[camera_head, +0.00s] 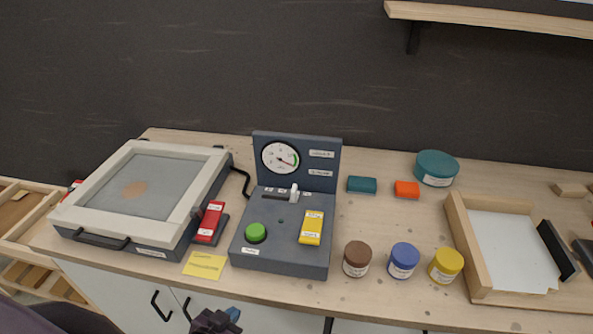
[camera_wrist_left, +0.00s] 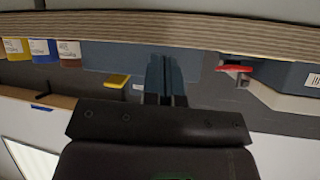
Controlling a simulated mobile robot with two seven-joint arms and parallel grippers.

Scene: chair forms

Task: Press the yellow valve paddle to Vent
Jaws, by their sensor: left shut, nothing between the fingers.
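The yellow valve paddle (camera_head: 311,227) sits on the right part of the dark blue-grey control box (camera_head: 280,262), beside a green button (camera_head: 256,232). A gauge (camera_head: 280,158) stands on the box's upright back panel, and a slider with a light knob (camera_head: 293,192) is below it. The paddle's labels are too small to read. My left gripper (camera_head: 219,320) is at the bottom edge of the head view, in front of the table and apart from the box. In the left wrist view its fingers (camera_wrist_left: 166,80) are shut and empty, with the yellow paddle (camera_wrist_left: 117,80) to their left.
A screen frame unit (camera_head: 140,195) with a red lever (camera_head: 210,222) stands left of the box, with a yellow note (camera_head: 205,265) in front. Brown (camera_head: 357,259), blue (camera_head: 403,260) and yellow (camera_head: 446,265) jars stand to the right. A wooden tray (camera_head: 480,290) lies farther right.

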